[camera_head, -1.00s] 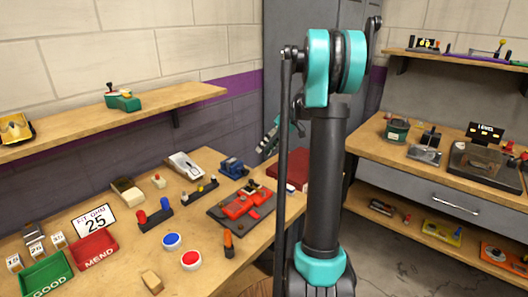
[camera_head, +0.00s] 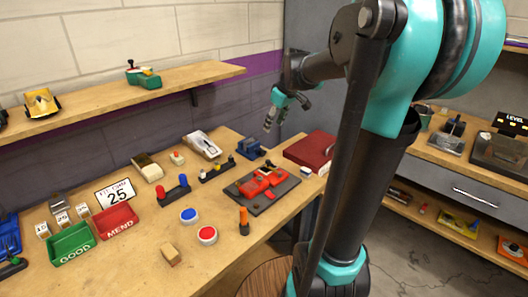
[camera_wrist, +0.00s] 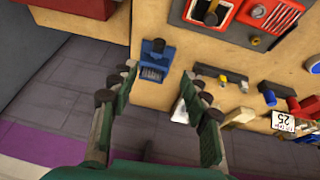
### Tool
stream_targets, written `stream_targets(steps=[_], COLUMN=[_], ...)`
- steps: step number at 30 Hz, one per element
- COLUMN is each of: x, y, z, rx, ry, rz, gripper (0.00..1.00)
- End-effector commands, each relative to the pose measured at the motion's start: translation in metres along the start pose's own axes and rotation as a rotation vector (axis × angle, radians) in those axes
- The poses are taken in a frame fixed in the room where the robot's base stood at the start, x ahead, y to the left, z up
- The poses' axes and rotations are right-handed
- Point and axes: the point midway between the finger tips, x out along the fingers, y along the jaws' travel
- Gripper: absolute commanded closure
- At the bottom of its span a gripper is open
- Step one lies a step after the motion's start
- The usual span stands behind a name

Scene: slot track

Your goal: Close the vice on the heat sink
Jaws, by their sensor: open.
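The blue vice (camera_head: 249,149) stands on the wooden bench near its back edge, in front of the purple-banded wall. In the wrist view the vice (camera_wrist: 155,58) lies ahead of my fingers, with a grey ribbed piece, likely the heat sink (camera_wrist: 152,74), at its near side. I cannot tell how far apart the vice's jaws are. My gripper (camera_head: 280,108) hangs above the bench's back edge, a little right of the vice and apart from it. In the wrist view my gripper (camera_wrist: 160,88) has its fingers spread, with nothing between them.
A red slot car sits on a dark plate (camera_head: 250,203) in front of the vice. A dark red box (camera_head: 311,150) lies to its right. A bar with coloured knobs (camera_head: 217,170) stands to its left. A wall shelf (camera_head: 170,84) runs along the upper left.

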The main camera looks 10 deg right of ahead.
Motion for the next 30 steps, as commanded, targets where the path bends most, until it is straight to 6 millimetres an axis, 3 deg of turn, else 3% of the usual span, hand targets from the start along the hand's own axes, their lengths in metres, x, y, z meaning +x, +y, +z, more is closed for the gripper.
stream_targets(steps=[4,8,21,30], x=[0.005,0.024,0.108,0.154], y=[0.000,0.000,0.001,0.001], z=[-0.001,-0.001,-0.001,-0.001], rx=[-0.006,-0.006,-0.006,-0.005], ry=[0.003,0.002,0.002,0.002], rz=[0.011,0.010,0.008,0.008], gripper=[0.53,0.53,0.53,0.53])
